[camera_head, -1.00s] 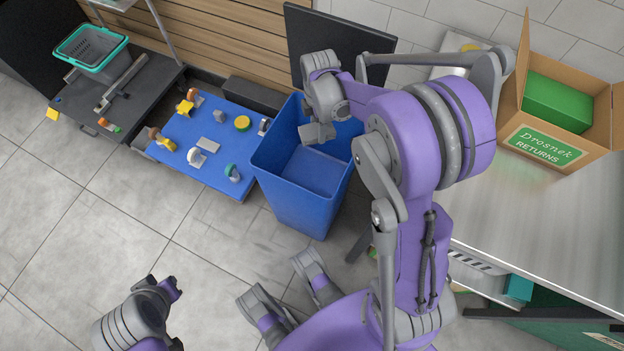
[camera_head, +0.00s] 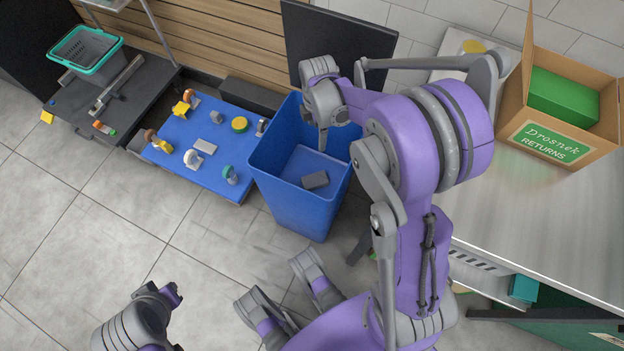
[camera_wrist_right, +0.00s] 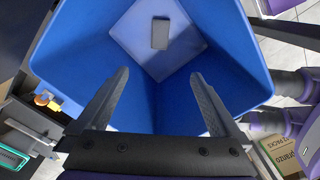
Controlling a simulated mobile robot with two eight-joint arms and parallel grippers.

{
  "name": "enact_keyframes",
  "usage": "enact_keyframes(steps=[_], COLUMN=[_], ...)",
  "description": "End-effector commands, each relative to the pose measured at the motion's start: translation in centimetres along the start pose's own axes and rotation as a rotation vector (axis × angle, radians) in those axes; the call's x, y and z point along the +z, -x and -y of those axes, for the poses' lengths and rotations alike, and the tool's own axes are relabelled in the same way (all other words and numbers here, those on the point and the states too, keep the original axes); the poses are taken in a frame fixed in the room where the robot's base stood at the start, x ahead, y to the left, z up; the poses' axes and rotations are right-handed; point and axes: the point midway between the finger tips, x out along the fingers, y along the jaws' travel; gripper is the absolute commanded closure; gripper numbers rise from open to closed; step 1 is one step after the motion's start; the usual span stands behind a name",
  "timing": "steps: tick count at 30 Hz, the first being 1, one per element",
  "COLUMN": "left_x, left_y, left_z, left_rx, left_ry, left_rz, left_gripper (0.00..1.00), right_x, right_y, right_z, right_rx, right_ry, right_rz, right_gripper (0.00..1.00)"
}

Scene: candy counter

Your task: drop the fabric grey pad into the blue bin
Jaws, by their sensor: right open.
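The fabric grey pad (camera_head: 315,180) lies inside the blue bin (camera_head: 296,211), apart from my gripper. In the right wrist view the pad (camera_wrist_right: 160,33) rests on the floor of the bin (camera_wrist_right: 245,75). My right gripper (camera_head: 323,135) is over the bin's mouth, pointing down. In the right wrist view its two fingers (camera_wrist_right: 163,85) are spread with nothing between them. My left gripper (camera_head: 172,293) is at the lower left above the floor, away from the bin, and its jaws are too small to judge.
A blue board (camera_head: 180,170) left of the bin carries several small items, including another flat grey piece (camera_head: 208,145). A dark low table (camera_head: 135,90) holds a teal-rimmed basket (camera_head: 88,65). A steel counter (camera_head: 560,220) with a cardboard returns box (camera_head: 555,145) stands at right.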

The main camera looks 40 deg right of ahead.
Motion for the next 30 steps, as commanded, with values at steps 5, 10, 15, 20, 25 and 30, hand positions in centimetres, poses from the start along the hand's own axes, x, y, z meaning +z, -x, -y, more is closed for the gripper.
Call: enact_keyframes(steps=[5, 10, 15, 20, 25, 30], left_x=[-0.3, -0.8, -1.0, -1.1, -1.1, -1.1], left_y=[1.0, 2.1, 2.8, 3.1, 3.1, 3.1], left_z=[0.0, 0.0, 0.0, 0.0, 0.0, 0.0], left_rx=[0.0, 0.0, 0.0, 0.0, 0.0, 0.0], left_ry=[0.0, 0.0, 0.0, 0.0, 0.0, 0.0], left_rz=[-0.004, -0.008, -0.01, -0.012, -0.012, -0.011], left_gripper=[1.0, 1.0, 1.0, 1.0, 1.0, 1.0], right_x=[0.0, 0.0, 0.0, 0.0, 0.0, 0.0], right_y=[2.8, 6.4, 9.2, 10.4, 10.6, 10.6], right_z=[0.1, 0.0, 0.0, 0.0, 0.0, 0.0], right_rx=[0.001, 0.001, 0.001, 0.0, 0.0, 0.0], right_ry=[0.0, 0.0, 0.0, 0.0, 0.0, 0.0], right_rz=[0.0, 0.0, 0.0, 0.0, 0.0, 0.0], right_gripper=[0.0, 0.0, 0.0, 0.0, 0.0, 0.0])
